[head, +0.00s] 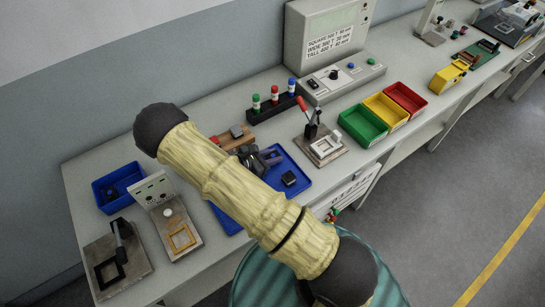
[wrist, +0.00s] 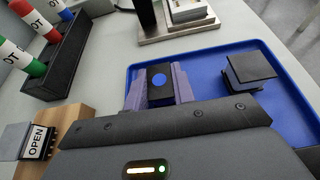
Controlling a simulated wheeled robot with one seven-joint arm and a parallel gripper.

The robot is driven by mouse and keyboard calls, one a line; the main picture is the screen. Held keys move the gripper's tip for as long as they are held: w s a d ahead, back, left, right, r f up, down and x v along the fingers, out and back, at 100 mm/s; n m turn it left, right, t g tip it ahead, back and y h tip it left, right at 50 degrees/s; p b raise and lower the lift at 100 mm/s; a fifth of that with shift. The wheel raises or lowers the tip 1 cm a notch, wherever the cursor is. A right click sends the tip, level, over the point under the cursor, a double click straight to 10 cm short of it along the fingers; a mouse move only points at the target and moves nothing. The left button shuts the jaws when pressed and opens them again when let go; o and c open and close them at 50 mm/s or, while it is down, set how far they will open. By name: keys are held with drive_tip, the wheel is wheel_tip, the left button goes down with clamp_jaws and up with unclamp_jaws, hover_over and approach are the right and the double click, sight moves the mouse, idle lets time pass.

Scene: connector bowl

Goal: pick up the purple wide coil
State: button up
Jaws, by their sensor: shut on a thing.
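The coil shows a black face with a blue dot between the fingers. Purple-grey surfaces flank it; where coil ends and finger begins is hard to tell. Whether it touches the tray is unclear. In the head view my gripper (head: 262,158) is at the tray's back edge, partly hidden by my arm. A second, black-topped coil (wrist: 250,68) stands apart on the blue tray (wrist: 215,62), and also shows in the head view (head: 289,179).
A black rack (head: 272,111) with red, green and blue-marked cylinders stands behind. A lever fixture (head: 322,146) is right of the tray. Green (head: 362,125), yellow (head: 386,112) and red (head: 405,99) bins lie farther right. A wooden block (wrist: 62,125) is close left of my gripper.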

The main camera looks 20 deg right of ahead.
sight(272, 156)
drive_tip(key=shift+r, duration=0.15)
wheel_tip(272, 156, up, 10)
drive_tip(key=shift+f+b, duration=0.1)
drive_tip(key=shift+b, duration=0.75)
